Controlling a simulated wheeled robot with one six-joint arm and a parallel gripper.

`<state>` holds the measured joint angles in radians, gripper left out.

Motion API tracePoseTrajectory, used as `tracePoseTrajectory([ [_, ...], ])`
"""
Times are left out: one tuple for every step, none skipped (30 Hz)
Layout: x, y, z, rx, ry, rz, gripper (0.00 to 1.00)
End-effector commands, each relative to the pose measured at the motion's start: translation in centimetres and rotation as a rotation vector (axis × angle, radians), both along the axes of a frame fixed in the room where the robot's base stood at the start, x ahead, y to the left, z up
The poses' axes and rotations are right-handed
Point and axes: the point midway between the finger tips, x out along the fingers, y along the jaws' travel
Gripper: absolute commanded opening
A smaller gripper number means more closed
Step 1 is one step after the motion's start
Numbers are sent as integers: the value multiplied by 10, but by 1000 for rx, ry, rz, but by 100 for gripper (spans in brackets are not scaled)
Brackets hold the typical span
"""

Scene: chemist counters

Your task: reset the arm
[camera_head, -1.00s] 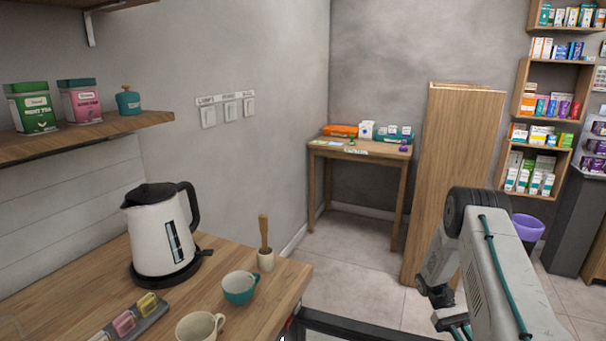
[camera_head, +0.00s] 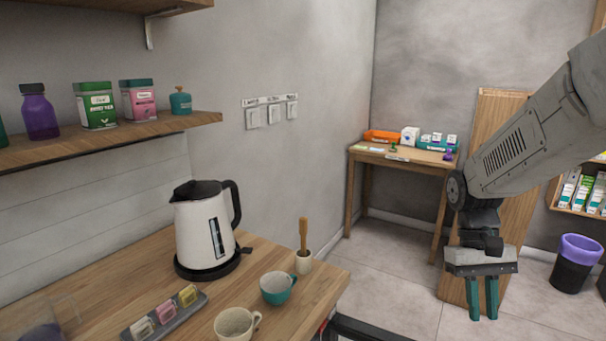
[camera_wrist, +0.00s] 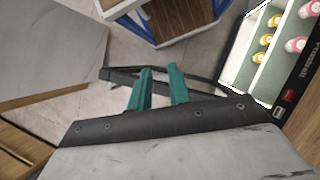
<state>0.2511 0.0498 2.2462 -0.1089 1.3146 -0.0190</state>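My gripper (camera_head: 482,298) hangs at the right of the head view, pointing down, in front of a tall wooden panel (camera_head: 508,120). Its two green fingers are a little apart with nothing between them. The arm reaches in from the upper right of the head view. The gripper is clear of the counter and touches nothing that I can see.
A small table (camera_head: 405,158) stands behind. A purple-rimmed bin (camera_head: 576,262) is at right. Open floor lies between.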

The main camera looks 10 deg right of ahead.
Motion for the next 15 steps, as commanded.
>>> tracePoseTrajectory([
  [-11, 12, 12, -3, -51, 9, 19],
  [-17, 18, 16, -3, -76, 12, 19],
  [-24, 26, 22, -3, -111, 16, 19],
  [-30, 31, 27, -3, -138, 20, 19],
  [-37, 37, 31, -2, -163, 24, 19],
  [-45, 44, 35, 0, -197, 30, 19],
  [-50, 49, 39, 1, -224, 36, 19],
  [-57, 54, 42, 3, -249, 40, 19],
  [-65, 60, 46, 5, -283, 50, 19],
  [-71, 65, 49, 6, -309, 57, 19],
  [-78, 69, 52, 8, -333, 63, 19],
  [-85, 75, 55, 12, -366, 74, 19],
  [-91, 78, 57, 14, -389, 83, 19],
  [-96, 81, 60, 15, -412, 92, 19],
  [-103, 85, 63, 17, -440, 104, 19],
])
